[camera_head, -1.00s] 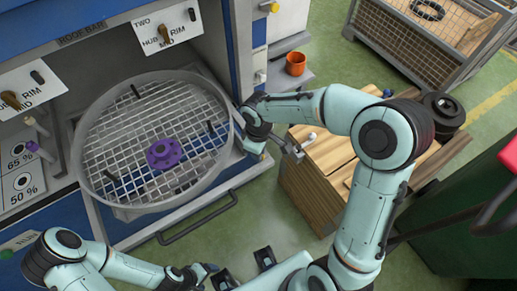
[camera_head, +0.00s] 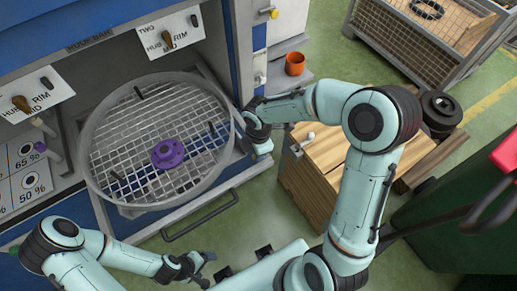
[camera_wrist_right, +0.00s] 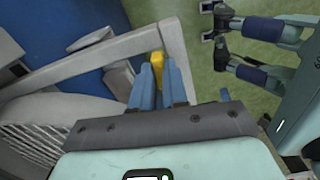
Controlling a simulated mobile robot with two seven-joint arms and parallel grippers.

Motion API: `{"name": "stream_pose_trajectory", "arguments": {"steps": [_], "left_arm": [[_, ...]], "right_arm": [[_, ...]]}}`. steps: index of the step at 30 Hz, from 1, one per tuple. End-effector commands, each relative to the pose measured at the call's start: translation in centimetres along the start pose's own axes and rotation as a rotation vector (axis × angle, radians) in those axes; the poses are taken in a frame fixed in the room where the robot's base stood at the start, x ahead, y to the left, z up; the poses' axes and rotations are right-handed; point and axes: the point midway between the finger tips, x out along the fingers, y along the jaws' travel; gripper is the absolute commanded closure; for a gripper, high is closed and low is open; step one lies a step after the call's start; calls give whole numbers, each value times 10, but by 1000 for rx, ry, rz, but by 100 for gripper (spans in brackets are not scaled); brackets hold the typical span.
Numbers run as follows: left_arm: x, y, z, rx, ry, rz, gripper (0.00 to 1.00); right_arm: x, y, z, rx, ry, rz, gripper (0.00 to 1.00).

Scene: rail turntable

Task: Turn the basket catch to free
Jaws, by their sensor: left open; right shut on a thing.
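The round wire-mesh basket (camera_head: 110,120) lies flat in the blue machine's bay, with a purple hub (camera_head: 168,153) on its mesh. Its rim and mesh also show at the left of the right wrist view (camera_wrist_right: 35,140). In that view a yellow lever, seemingly the basket catch (camera_wrist_right: 157,62), stands between the blue fingers of my right gripper (camera_wrist_right: 158,82), which is shut on it beside the grey frame. In the head view the right gripper's fingertips are hidden at the basket's right edge. My left gripper (camera_head: 197,267) is open and empty in front of the machine.
A grey bar handle (camera_head: 200,216) runs below the basket. Green floor is free in front.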

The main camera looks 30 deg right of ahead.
Motion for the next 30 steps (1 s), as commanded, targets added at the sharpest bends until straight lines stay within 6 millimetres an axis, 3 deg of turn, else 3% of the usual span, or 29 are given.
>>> {"name": "stream_pose_trajectory", "arguments": {"steps": [9,26,27,28,30], "left_arm": [[-8,4,-4,2,6,2,22],[-8,5,-5,2,7,2,22],[-8,5,-5,2,7,2,22],[-8,5,-5,2,7,2,22],[-8,5,-5,2,7,2,22]], "right_arm": [[-1,1,0,-122,0,3,100],[-1,1,0,-149,0,3,100],[-1,1,0,-149,0,4,73],[-1,1,0,-149,0,3,64],[-1,1,0,-148,0,3,61]]}}
